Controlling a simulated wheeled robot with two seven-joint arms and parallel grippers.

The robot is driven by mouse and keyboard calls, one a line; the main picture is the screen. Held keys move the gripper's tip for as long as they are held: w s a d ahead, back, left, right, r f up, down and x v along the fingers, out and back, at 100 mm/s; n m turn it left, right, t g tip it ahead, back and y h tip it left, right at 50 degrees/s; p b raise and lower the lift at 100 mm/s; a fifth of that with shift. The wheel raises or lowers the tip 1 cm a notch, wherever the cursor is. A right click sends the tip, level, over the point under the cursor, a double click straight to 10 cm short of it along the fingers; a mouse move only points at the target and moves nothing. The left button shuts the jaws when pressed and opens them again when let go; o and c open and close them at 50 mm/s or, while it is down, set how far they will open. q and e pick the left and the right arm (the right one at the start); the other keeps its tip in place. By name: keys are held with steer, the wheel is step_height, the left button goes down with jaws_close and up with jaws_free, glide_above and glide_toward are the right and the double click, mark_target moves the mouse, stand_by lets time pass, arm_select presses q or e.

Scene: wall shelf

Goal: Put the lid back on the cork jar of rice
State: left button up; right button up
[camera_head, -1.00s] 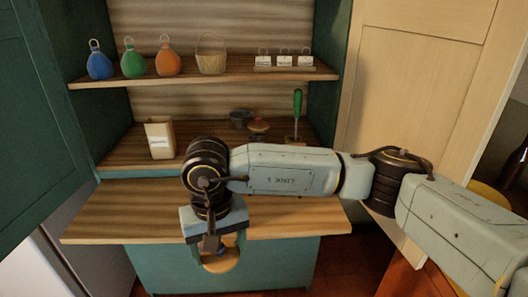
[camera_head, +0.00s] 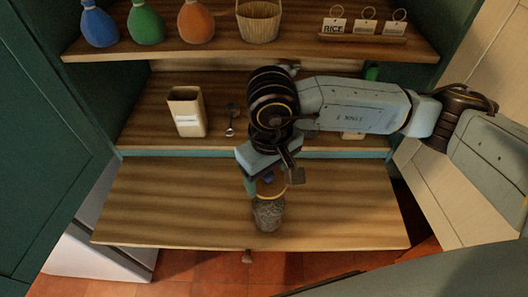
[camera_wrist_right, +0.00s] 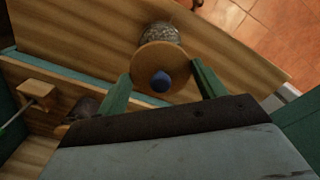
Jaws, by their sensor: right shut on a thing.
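My right gripper (camera_head: 268,182) points down over the pull-out board and is shut on the round cork lid (camera_head: 273,188), which has a blue knob. In the right wrist view the lid (camera_wrist_right: 158,62) lies between the green fingers, with the knob (camera_wrist_right: 161,82) facing the camera. The glass jar (camera_head: 268,215) of grainy contents stands upright on the board below the lid. It also shows partly behind the lid in the wrist view (camera_wrist_right: 160,33). The lid overlaps the jar's mouth in both views; I cannot tell whether they touch. My left gripper is not in view.
The pull-out board (camera_head: 170,205) is clear around the jar. On the shelf behind stand a tan open container (camera_head: 187,112) and a spoon (camera_head: 231,120). The upper shelf holds blue, green and orange bags, a basket (camera_head: 259,20) and label cards (camera_head: 365,27). A cabinet door (camera_head: 45,130) stands at left.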

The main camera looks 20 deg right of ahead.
steer(key=shift+s+f, duration=0.35)
steer(key=shift+f, duration=0.45)
steer(key=shift+w+f, duration=0.1)
steer(key=shift+f, duration=0.3)
step_height(320, 180, down, 2)
steer(key=shift+f+b, duration=0.25)
steer(key=shift+b, duration=0.8)
steer(key=shift+f+b, duration=0.6)
steer(key=shift+b, duration=0.1)
steer(key=shift+f, duration=0.1)
arm_select(q)
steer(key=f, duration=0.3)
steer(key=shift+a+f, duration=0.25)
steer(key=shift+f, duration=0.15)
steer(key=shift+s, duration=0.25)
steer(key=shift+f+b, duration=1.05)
steer(key=shift+b, duration=0.1)
